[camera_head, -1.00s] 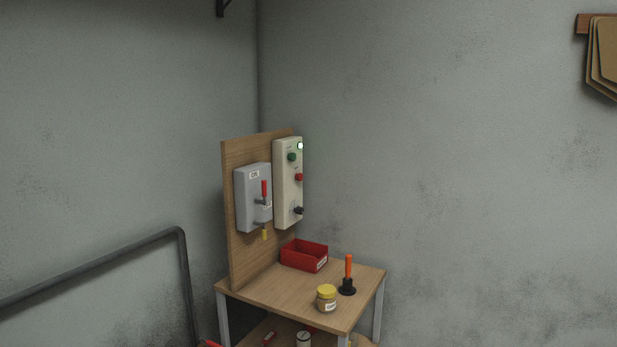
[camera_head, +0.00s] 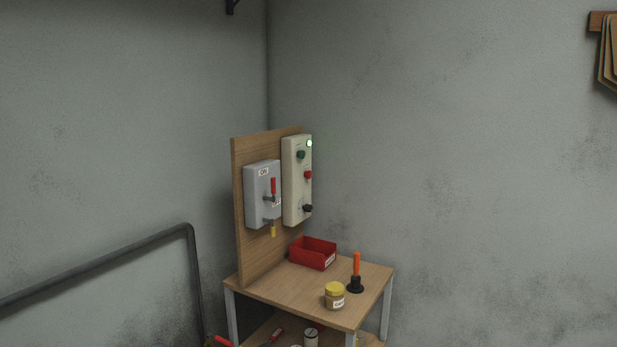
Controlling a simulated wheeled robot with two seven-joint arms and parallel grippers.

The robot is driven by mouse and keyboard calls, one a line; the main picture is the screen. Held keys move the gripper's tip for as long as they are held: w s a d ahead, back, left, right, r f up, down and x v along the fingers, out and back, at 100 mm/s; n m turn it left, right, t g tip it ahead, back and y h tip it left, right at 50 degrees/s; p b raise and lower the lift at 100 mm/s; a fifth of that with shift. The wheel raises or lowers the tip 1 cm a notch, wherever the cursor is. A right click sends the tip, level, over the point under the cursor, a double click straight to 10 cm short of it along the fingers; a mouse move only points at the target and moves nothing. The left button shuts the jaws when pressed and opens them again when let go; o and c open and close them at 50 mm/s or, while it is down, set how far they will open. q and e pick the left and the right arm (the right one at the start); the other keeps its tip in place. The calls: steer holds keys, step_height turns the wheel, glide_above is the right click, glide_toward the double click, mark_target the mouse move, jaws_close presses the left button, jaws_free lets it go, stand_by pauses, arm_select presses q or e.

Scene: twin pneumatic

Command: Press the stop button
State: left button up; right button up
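A tall cream control box (camera_head: 297,190) is mounted on an upright wooden board (camera_head: 240,205) at the back of a small table. A red button (camera_head: 308,175), which looks like the stop button, sticks out midway down its front. A green button (camera_head: 301,155) sits above it, and a lit green-white lamp (camera_head: 309,143) is at the top. A black knob (camera_head: 307,208) is near the bottom. Neither of my grippers is in view.
A grey switch box (camera_head: 259,194) with a red lever is left of the control box. The wooden table (camera_head: 290,293) holds a red bin (camera_head: 313,253), a yellow-lidded jar (camera_head: 334,296) and an orange-handled tool (camera_head: 356,272). A dark rail (camera_head: 110,259) stands at left.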

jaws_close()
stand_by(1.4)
